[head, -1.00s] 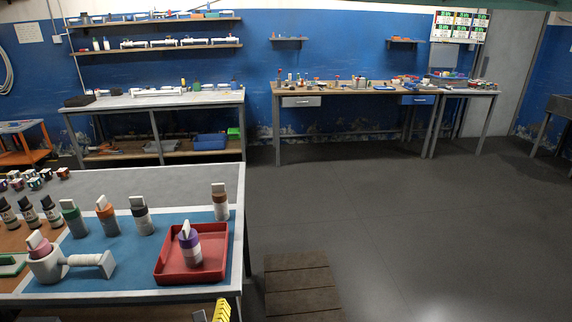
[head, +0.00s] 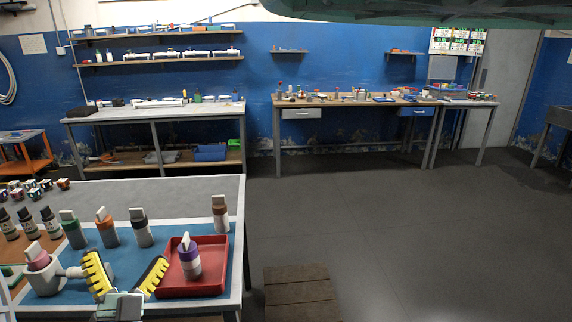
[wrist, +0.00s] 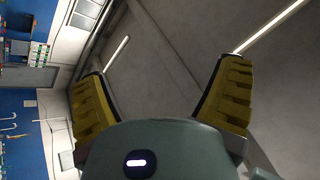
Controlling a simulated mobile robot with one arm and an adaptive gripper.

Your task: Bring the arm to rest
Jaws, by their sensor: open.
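My gripper (head: 125,275) shows at the bottom left of the head view, in front of the near table. Its yellow-padded fingers point up and stand wide apart, with nothing between them. In the wrist view the two fingers (wrist: 160,95) are also spread and empty, with the ceiling and its light strips beyond. The right finger is close to the left edge of a red tray (head: 212,290) in the picture. A purple bottle (head: 188,260) stands in that tray.
A wooden step (head: 296,290) is on the floor right of the table. The floor (head: 380,225) beyond is clear.

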